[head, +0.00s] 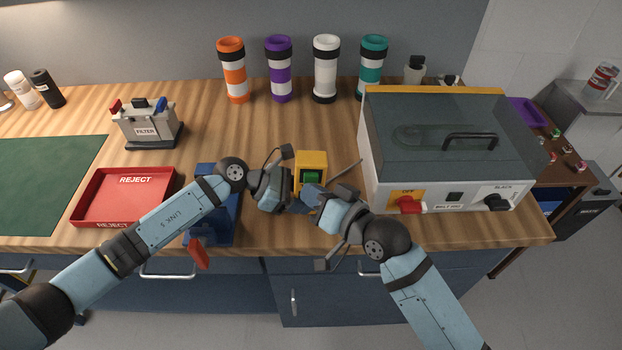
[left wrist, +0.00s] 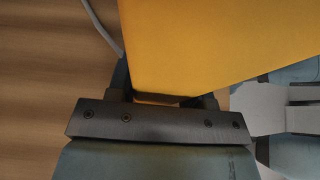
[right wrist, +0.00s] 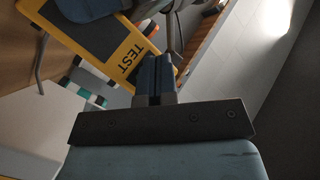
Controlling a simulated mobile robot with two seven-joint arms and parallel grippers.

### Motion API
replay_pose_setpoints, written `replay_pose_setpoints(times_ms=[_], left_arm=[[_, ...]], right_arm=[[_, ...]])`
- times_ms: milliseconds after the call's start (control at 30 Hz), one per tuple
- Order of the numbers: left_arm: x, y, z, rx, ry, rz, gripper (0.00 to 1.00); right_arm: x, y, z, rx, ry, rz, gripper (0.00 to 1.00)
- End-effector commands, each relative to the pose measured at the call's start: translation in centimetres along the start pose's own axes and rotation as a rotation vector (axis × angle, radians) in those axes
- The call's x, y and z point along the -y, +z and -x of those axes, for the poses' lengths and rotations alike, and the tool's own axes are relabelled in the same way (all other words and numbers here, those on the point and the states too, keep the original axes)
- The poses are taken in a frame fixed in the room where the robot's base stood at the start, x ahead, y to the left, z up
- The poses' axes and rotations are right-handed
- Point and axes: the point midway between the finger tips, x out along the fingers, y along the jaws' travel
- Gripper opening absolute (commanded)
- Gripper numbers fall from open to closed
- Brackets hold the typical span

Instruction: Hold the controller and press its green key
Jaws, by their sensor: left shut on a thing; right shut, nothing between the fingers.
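The yellow controller (head: 319,158) is over the front middle of the bench, with its green key (head: 311,177) visible on the face. My left gripper (head: 291,186) is shut on the controller from the left. The controller's yellow side fills the upper part of the left wrist view (left wrist: 210,40). My right gripper (head: 309,196) is shut and empty, with its tips close to the controller's lower edge, just below the green key. In the right wrist view the controller (right wrist: 130,58) shows a TEST label beside the shut fingers (right wrist: 157,75). Contact with the key cannot be told.
A grey machine with a lid (head: 440,130) stands close on the right. Several banded tubes (head: 326,70) stand at the back. The bench behind the controller is clear.

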Motion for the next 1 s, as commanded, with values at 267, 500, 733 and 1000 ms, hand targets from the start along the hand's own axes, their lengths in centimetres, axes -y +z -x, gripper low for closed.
replay_pose_setpoints(times_ms=[267,500,733,1000], left_arm=[[0.0,0.0,0.0,0.000,0.000,0.000,0.16],[0.0,0.0,0.0,0.000,0.000,-0.001,0.16],[0.0,0.0,0.0,0.000,-0.001,-0.001,0.16],[0.0,0.0,0.0,0.000,-0.001,0.000,0.16]], right_arm=[[-0.2,-0.2,-0.2,0.000,0.000,0.000,0.00],[-0.2,-0.2,-0.3,0.000,0.000,0.000,0.00],[-0.1,0.0,0.0,0.000,0.001,0.000,0.00],[0.6,0.6,0.9,0.000,0.000,-0.001,0.00]])
